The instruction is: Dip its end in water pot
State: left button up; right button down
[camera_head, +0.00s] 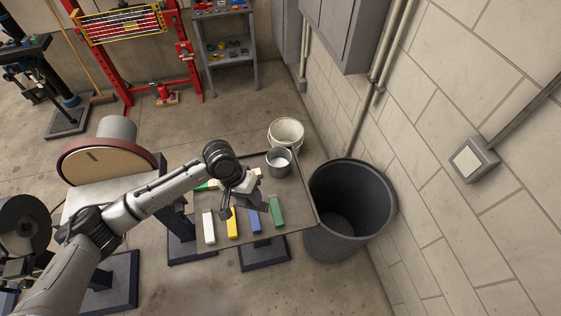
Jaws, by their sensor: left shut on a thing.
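A grey metal pot (279,162), which looks like the water pot, stands upright near the back right of the worktable. I cannot see whether it holds water. My left gripper (236,200) is over the middle of the table, left of and nearer than the pot, and apart from it. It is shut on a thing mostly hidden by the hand. A green and pale piece (203,186) shows left of the hand, but I cannot tell whether it is the held thing. My right gripper is not in view.
White (209,228), yellow (233,226), blue (254,221) and green (277,212) bars are on the table (295,220). A white bucket (287,131) is behind the pot. A large dark bin (352,200) stands right of the table by the wall. A disc sander (105,160) is on the left.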

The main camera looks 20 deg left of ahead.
pick_arm(q)
jog(key=shift+f+b, duration=0.45)
jog(key=shift+f, duration=1.85)
jog(key=shift+r, duration=0.1)
dwell(0.4)
jog(key=shift+r+p, duration=0.7)
jog(key=shift+p, duration=0.3)
notch_tip(320, 180, up, 3)
jog(key=p, duration=0.3)
jog(key=shift+f+p, duration=0.2)
jog(key=shift+p, duration=0.15)
